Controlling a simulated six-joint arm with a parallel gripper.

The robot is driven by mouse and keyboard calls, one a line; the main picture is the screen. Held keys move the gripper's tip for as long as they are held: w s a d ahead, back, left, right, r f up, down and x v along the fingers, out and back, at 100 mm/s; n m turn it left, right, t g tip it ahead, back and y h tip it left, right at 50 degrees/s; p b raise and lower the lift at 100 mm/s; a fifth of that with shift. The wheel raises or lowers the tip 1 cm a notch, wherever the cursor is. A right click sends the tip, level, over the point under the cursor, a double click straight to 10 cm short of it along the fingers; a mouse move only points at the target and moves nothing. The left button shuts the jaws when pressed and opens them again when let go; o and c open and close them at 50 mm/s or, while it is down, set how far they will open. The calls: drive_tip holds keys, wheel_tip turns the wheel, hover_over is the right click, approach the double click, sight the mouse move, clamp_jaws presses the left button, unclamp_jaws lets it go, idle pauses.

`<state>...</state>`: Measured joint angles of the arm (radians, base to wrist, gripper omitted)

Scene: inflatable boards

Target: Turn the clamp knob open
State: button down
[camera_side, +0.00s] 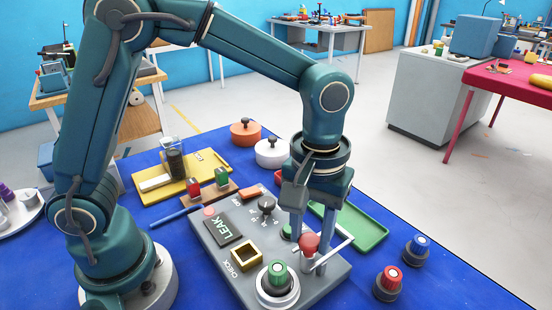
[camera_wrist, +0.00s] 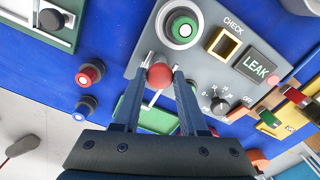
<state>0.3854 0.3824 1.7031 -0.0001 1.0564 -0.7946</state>
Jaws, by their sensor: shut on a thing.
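The clamp knob appears to be the round red knob (camera_side: 309,243) near the right edge of the grey panel (camera_side: 215,246); it also shows in the wrist view (camera_wrist: 160,77). A pale metal bar (camera_side: 337,254) reaches out beside it. My gripper (camera_side: 310,248) points down over the panel, with one finger on each side of the red knob. In the wrist view my gripper (camera_wrist: 163,72) is shut on the knob, which sits between the fingertips. The fingers hide part of the bar and the knob's base.
The panel also carries a green knob (camera_side: 278,273), a square brass frame (camera_side: 245,256), a LEAK sign (camera_side: 218,228) and a black dial (camera_side: 267,206). A green tray (camera_side: 362,230) lies behind. Red (camera_side: 388,281) and blue (camera_side: 418,248) knobs stand to the right on blue cloth.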

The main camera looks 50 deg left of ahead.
sight(310, 239)
drive_tip(key=shift+c, duration=2.2)
unclamp_jaws()
drive_tip(key=shift+r, duration=2.6)
drive_tip(key=shift+a, duration=0.1)
drive_tip(key=s+a+r+t, duration=0.3)
drive_tip(key=s+a+r, duration=0.1)
drive_tip(key=a+r, duration=0.25)
drive_tip(key=s+a+f+m+t, duration=0.2)
drive_tip(key=s+a+f+m, duration=0.1)
drive_tip(key=s+f+m, duration=0.1)
drive_tip(key=shift+s+a+f+m+t, duration=0.3)
drive_tip(key=shift+s+a+f+m, duration=0.1)
drive_tip(key=shift+s, duration=0.2)
